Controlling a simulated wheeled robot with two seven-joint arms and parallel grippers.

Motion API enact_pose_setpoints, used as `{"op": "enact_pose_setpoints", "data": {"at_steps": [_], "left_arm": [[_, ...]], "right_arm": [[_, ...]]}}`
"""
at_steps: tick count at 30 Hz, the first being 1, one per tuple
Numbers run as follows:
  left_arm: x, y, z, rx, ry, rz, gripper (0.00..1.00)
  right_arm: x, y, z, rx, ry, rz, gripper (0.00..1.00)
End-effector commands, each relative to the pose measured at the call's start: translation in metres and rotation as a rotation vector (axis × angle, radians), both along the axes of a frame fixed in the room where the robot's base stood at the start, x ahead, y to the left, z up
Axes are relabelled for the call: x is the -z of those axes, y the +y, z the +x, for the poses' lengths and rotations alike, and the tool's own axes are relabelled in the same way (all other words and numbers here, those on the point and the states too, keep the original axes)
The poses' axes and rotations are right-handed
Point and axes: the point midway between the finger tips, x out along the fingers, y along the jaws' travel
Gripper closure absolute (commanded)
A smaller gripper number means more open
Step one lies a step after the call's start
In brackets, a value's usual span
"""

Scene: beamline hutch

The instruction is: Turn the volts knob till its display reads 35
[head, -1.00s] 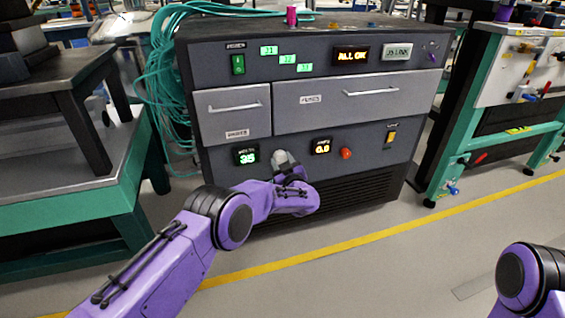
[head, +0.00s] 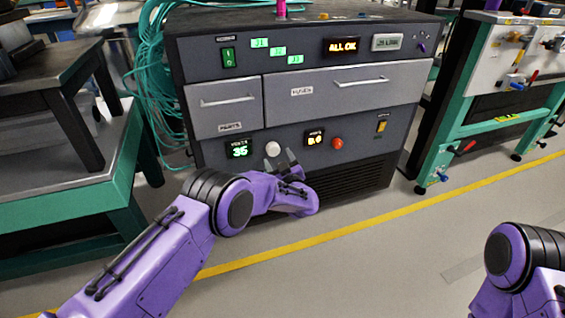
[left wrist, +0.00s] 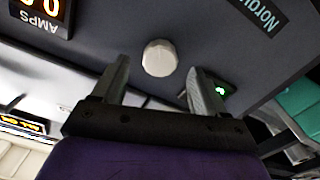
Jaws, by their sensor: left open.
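The volts knob (head: 273,148) is a pale round knob on the front of the dark cabinet. The green volts display (head: 239,149) to its left reads 35. My left gripper (head: 280,163) is open and empty just in front of and below the knob. In the left wrist view the knob (left wrist: 160,58) shows whole, beyond and between the spread fingers (left wrist: 158,76), with space on both sides. The fingers look clear of it. My right gripper is out of view; only part of that arm shows at the lower right.
Right of the knob are the amps display (head: 314,138) and a red knob (head: 337,143). Drawers (head: 352,92) with bar handles sit above. Teal cables (head: 152,90) hang at the cabinet's left. A teal-framed bench (head: 66,165) stands left. The floor in front is clear.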

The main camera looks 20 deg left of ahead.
Motion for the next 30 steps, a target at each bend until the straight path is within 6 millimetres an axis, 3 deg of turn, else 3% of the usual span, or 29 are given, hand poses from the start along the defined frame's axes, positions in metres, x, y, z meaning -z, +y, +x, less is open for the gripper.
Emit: {"op": "enact_pose_setpoints", "data": {"at_steps": [1, 9, 26, 28, 30], "left_arm": [[-0.006, -0.008, -0.011, 0.003, 0.003, 0.003, 0.27], [-0.002, -0.032, -0.047, 0.002, -0.001, 0.002, 0.27], [0.001, -0.037, -0.048, 0.017, -0.026, -0.045, 0.27], [0.026, -0.043, -0.061, 0.096, 0.012, -0.081, 0.27], [0.065, -0.034, -0.087, 0.163, 0.107, -0.096, 0.27]], "right_arm": [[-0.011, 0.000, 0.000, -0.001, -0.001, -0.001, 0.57], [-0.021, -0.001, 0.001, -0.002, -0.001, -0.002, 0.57], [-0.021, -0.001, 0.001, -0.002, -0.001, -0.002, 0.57], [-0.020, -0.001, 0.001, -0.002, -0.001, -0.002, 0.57], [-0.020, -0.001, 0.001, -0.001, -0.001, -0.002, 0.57]]}}
